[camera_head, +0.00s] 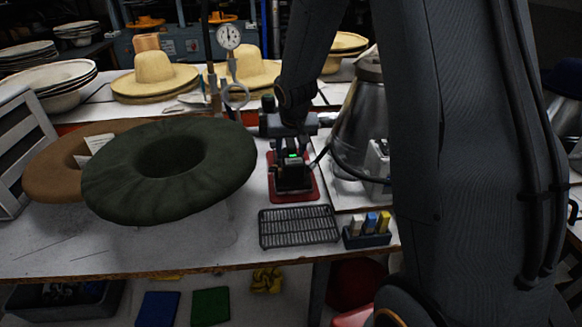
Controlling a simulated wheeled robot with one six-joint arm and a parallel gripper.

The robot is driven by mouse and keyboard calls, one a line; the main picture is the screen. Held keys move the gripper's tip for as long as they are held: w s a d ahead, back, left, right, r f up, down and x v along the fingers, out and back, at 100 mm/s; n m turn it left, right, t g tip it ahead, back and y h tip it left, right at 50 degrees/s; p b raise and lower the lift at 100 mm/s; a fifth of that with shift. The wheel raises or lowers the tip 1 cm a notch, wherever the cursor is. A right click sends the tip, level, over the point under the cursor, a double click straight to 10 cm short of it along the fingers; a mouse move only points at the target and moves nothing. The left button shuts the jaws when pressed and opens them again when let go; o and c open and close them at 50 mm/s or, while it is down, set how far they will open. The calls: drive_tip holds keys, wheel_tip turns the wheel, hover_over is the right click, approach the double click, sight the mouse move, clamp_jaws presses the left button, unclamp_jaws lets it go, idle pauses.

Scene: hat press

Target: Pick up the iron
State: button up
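The iron (270,123) shows only in part, as a dark and grey body behind the end of my arm. A red pad (280,199) lies on the table under this spot, and I cannot tell whether the iron touches it. My gripper (292,180) hangs over the red pad with a green light on it. Its dark fingers blend with the dark shapes around them. I cannot see whether they are open, shut, or touching the iron.
A dark grill rack (299,227) and a small holder with coloured blocks (367,238) lie in front. A green padded ring (205,185) stands left, a metal cone (358,115) right. Straw hats (155,72) and a gauge (229,37) are behind.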

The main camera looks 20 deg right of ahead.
drive_tip(key=shift+w+d+f, duration=0.1)
drive_tip(key=shift+w+f, duration=0.15)
drive_tip(key=shift+f, duration=0.45)
clamp_jaws()
drive_tip(key=shift+w+r, duration=0.15)
drive_tip(key=shift+r, duration=0.15)
wheel_tip(320, 180, up, 9)
drive_tip(key=shift+r+b, duration=0.2)
drive_tip(key=shift+b, duration=0.1)
wheel_tip(320, 180, up, 7)
drive_tip(key=p, duration=0.4)
drive_tip(key=shift+f, duration=0.2)
